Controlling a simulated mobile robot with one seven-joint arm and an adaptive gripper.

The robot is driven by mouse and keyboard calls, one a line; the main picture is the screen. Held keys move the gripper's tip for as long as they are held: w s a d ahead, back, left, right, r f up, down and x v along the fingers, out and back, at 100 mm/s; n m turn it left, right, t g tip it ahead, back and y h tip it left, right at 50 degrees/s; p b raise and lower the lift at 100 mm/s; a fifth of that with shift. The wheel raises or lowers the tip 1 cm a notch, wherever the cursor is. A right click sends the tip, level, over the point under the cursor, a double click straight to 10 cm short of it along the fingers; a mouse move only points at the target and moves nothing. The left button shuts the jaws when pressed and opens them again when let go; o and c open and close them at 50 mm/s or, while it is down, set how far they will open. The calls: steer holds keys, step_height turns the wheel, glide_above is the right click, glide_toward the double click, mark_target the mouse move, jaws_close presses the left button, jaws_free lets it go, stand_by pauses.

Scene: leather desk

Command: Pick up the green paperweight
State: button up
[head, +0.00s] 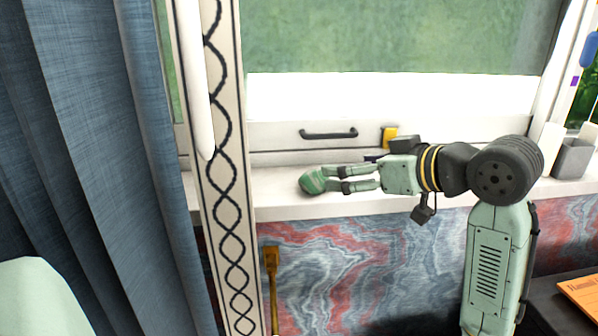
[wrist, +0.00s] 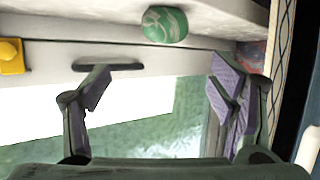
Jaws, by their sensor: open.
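The green paperweight (head: 312,182), rounded with pale streaks, sits on the white window sill (head: 285,208), near its left end. My gripper (head: 332,178) reaches in from the right, low over the sill, with its fingertips close beside the paperweight. I cannot tell in the head view whether they touch it. In the wrist view the paperweight (wrist: 165,25) is at the top centre, beyond the fingertips and between their lines. My gripper (wrist: 160,75) is open there, with its purple-padded fingers wide apart and nothing between them.
A dark window handle (head: 329,134) is on the frame behind the sill. A small yellow object (head: 390,136) is behind my wrist. A patterned post (head: 228,200) and blue curtain (head: 110,150) stand at the left. A grey cup (head: 572,158) is on the sill at far right.

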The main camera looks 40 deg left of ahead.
mark_target(320, 178)
steer(key=shift+h, duration=0.3)
steer(key=a+f, duration=0.3)
steer(key=shift+w+a+f, duration=0.1)
steer(key=shift+w, duration=0.2)
steer(key=shift+s+p+x, duration=0.15)
steer(key=shift+p+x, duration=0.2)
steer(key=shift+x, duration=1)
steer(key=shift+s+p+x, duration=0.2)
steer(key=shift+p+x, duration=0.15)
steer(key=shift+x, duration=1)
steer(key=shift+a, duration=0.15)
steer(key=shift+c, duration=0.5)
steer(key=c, duration=1.3)
